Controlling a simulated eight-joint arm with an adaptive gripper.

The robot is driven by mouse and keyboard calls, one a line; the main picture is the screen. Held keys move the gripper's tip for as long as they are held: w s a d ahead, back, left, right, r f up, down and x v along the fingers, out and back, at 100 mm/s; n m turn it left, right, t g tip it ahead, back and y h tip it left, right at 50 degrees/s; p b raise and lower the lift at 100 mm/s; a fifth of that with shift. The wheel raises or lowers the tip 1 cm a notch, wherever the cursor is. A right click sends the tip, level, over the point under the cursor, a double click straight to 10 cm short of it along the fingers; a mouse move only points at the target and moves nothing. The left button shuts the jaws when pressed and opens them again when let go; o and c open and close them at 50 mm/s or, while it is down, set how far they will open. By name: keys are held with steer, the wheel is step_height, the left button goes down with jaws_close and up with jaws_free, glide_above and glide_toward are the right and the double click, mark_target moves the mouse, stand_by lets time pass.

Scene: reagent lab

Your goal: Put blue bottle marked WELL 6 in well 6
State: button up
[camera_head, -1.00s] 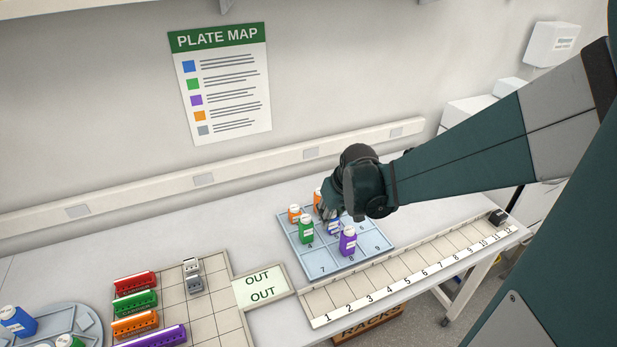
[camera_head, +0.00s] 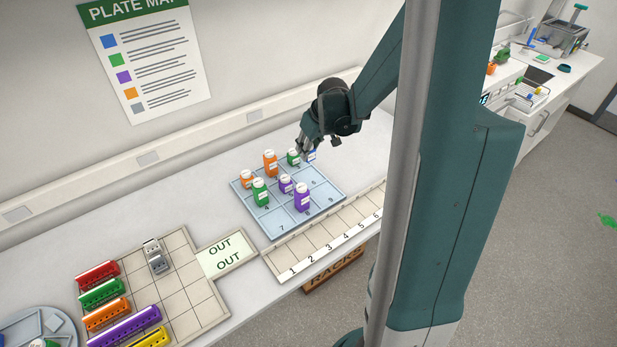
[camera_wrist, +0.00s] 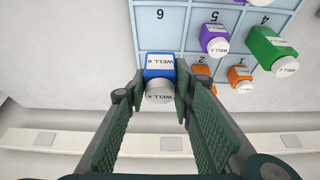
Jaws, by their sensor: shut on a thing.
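My gripper (camera_head: 306,150) is shut on a blue bottle (camera_wrist: 160,68) with a white cap and a WELL 6 label. In the wrist view the bottle sits between both fingers. In the head view the blue bottle (camera_head: 312,156) is mostly hidden by the gripper, at the back right part of the light-blue well plate (camera_head: 327,200). I cannot tell if it touches the plate. The cell numbered 6, well 6 (camera_wrist: 160,30), looks empty and lies just beyond the bottle in the wrist view.
Other bottles stand on the plate: green (camera_head: 260,191), orange (camera_head: 270,162), purple (camera_head: 302,197) and several more, some close beside the gripper. A numbered strip (camera_head: 325,246) runs along the plate's front right. Coloured racks (camera_head: 105,316) stand to the left; the wall is close behind.

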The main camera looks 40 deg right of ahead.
mark_target(309, 160)
steer(key=shift+f, duration=0.1)
stand_by(0.3)
steer(key=shift+f, duration=2.85)
steer(key=shift+f, duration=2.1)
steer(key=shift+f+b, duration=0.15)
steer(key=shift+b, duration=0.2)
steer(key=o, duration=0.9)
steer(key=shift+r, duration=0.3)
steer(key=v, duration=1.1)
steer(key=shift+s+r+p, duration=0.25)
steer(key=shift+r+p, duration=0.05)
steer(key=shift+p, duration=0.15)
